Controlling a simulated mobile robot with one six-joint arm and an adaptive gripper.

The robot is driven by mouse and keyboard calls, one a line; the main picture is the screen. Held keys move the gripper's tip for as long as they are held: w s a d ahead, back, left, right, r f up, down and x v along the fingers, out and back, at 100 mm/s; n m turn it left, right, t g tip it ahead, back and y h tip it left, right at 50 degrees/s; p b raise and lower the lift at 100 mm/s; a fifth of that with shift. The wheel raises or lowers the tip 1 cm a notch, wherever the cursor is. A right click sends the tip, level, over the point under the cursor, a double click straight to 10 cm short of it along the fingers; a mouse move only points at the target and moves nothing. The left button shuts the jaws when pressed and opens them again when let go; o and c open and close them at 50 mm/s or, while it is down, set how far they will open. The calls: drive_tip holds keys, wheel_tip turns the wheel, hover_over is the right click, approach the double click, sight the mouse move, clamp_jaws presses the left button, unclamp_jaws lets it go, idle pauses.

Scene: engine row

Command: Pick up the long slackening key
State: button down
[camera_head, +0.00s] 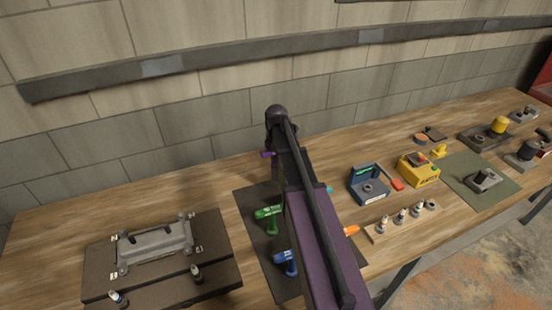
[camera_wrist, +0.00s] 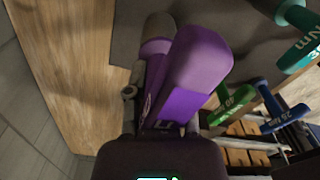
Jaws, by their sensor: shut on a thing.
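A purple-handled key, which I take for the long slackening key (camera_wrist: 195,75), fills the middle of the wrist view, close to the camera. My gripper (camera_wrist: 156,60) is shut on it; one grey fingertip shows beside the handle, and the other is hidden. In the head view a small purple end of the key (camera_head: 267,154) sticks out left of my arm, near the back of the bench. My arm hides the rest of the key and most of the gripper there. Its far end is not visible, so I cannot tell whether it touches the bench.
Green (camera_head: 267,212) and blue (camera_head: 286,262) T-handled keys lie on a dark mat (camera_head: 247,200). A dark board with a grey metal part (camera_head: 155,245) stands left. A blue tray (camera_head: 368,184), a yellow box (camera_head: 418,170) and a wooden socket holder (camera_head: 376,236) stand right. The wall is close behind.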

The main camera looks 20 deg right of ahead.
drive_tip(key=shift+r, duration=0.4)
drive_tip(key=shift+a+r+p, duration=0.1)
drive_tip(key=shift+p, duration=0.25)
drive_tip(key=shift+a+r+p, duration=0.4)
drive_tip(key=shift+r+p, duration=0.05)
drive_tip(key=s+a+r+p, duration=0.2)
drive_tip(key=a+r+p, duration=1)
drive_tip(key=a, duration=0.1)
drive_tip(key=shift+s+a+n, duration=0.3)
drive_tip(key=shift+s+a, duration=0.05)
drive_tip(key=shift+s, duration=0.05)
drive_tip(key=shift+d, duration=0.1)
